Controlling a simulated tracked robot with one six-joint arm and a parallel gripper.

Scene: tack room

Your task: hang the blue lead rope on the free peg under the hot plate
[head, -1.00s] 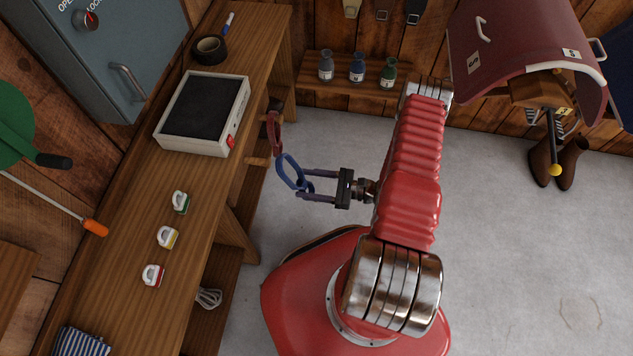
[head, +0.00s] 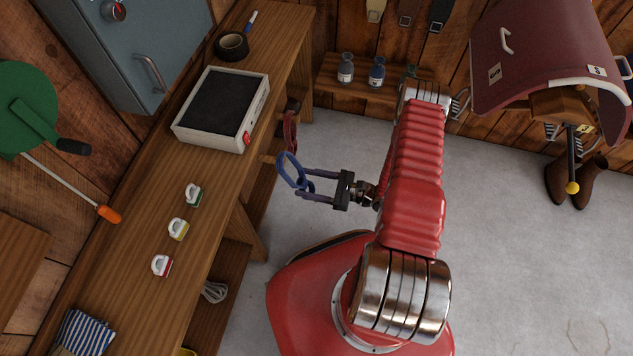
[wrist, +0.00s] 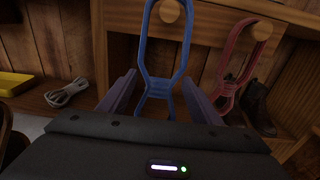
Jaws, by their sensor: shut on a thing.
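The blue lead rope (head: 283,174) is a stiff loop with a narrow waist and a smaller lower part. My gripper (head: 308,184) is shut on its lower part, which also shows between the fingers in the wrist view (wrist: 158,90). The hot plate (head: 222,108), white with a dark top, stands on the bench. Below it a bare wooden peg (head: 267,159) juts from the bench front, its tip close to the loop. In the wrist view the peg's round end (wrist: 170,11) shows inside the loop's upper opening; I cannot tell whether the peg passes through.
A red lead rope (wrist: 231,70) hangs on the neighbouring peg (wrist: 262,31), close right of the blue loop in the wrist view. A coiled white cord (head: 214,292) lies on the lower shelf.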

